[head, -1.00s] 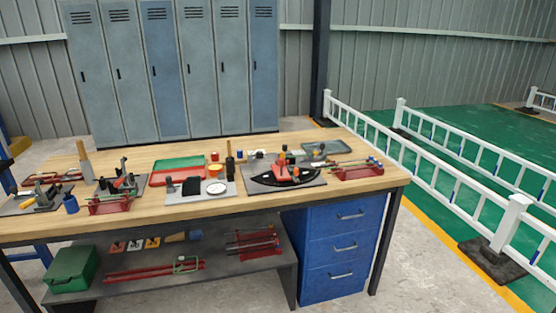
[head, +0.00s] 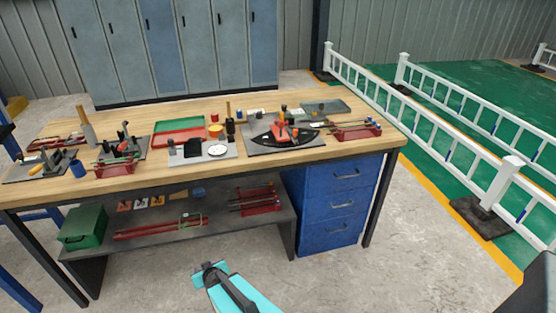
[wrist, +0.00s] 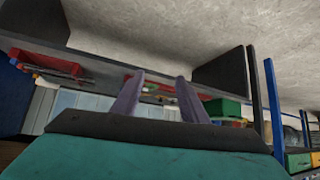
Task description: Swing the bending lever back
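The bending tool (head: 262,137) sits on a grey base plate (head: 257,150) toward the right end of the workbench top. It has a dark curved plate, an orange-red part and dark upright posts. A lever (head: 284,133) seems to lie over the curved plate, but it is too small to make out its exact angle. My gripper (wrist: 158,93) shows in the wrist view with its two fingers spread apart and nothing between them. In the head view my teal arm is at the bottom, in front of the bench and well away from the bender.
The wooden workbench (head: 350,145) also holds a green-and-red tray (head: 180,131), a dial gauge on a plate (head: 217,150) and red racks of rods (head: 357,131). Blue drawers (head: 335,205) and a lower shelf are below. White railings (head: 450,135) stand right. Floor in front is open.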

